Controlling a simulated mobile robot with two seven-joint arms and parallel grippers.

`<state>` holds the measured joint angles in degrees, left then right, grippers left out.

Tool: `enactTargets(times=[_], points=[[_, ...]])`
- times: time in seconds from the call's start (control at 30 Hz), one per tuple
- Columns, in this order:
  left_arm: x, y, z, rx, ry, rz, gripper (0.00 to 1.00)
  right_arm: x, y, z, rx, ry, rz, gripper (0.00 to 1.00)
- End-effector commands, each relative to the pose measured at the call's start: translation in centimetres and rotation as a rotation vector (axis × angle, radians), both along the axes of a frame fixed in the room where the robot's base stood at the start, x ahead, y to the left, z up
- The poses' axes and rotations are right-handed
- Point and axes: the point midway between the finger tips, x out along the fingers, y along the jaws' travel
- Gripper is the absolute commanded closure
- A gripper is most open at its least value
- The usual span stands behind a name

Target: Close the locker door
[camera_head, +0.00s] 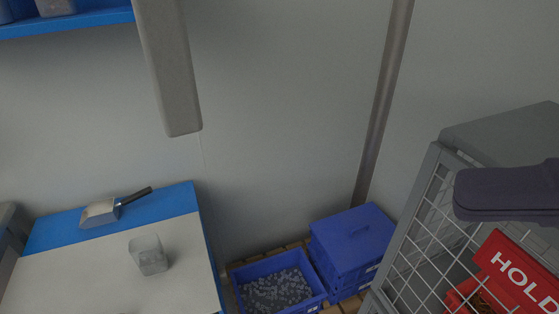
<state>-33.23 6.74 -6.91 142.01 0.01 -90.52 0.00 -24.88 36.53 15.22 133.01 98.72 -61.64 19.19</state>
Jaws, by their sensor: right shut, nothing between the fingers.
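The locker (500,135) stands at the right edge, a grey cage with a solid top and wire mesh. A mesh panel in a grey frame (407,222) forms its near left edge. A red sign with the letters "HOLD" (520,280) is at its lower right, cut off by the picture edge. I cannot tell which panel is the door or how far it stands open. My right gripper (470,194), dark and shut with nothing in it, comes in from the right in front of the locker and hides part of its mesh. Whether it touches the locker is unclear. My left gripper is out of view.
Blue lidded boxes (352,246) and an open blue bin (256,267) of grey pieces stand left of the locker. A white and blue table (75,285) with a scoop (102,212) and a clear cup (148,255) is at left. A pipe (385,95) runs up the wall.

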Motion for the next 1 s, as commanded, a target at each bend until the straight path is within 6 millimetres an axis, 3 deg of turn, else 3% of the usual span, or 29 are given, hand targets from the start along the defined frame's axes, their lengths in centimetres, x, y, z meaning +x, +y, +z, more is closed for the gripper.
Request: enactTargets(times=[0.03, 0.1, 0.3, 0.57, 1.0], points=[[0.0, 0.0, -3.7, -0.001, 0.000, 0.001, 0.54, 0.5, -0.4, -1.6, 0.078, 0.013, -0.008, 1.00], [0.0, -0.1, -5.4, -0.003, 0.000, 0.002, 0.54, 0.9, -0.8, -0.6, 0.188, 0.039, -0.018, 1.00], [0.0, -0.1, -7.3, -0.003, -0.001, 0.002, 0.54, 1.6, -1.7, 1.9, 0.361, 0.083, -0.027, 1.00], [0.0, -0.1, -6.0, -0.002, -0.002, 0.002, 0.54, 2.3, -0.2, 3.0, 0.382, 0.090, -0.025, 1.00], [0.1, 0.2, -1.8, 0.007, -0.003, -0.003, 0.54, 5.2, 6.5, 3.4, 0.386, 0.090, -0.026, 1.00]])
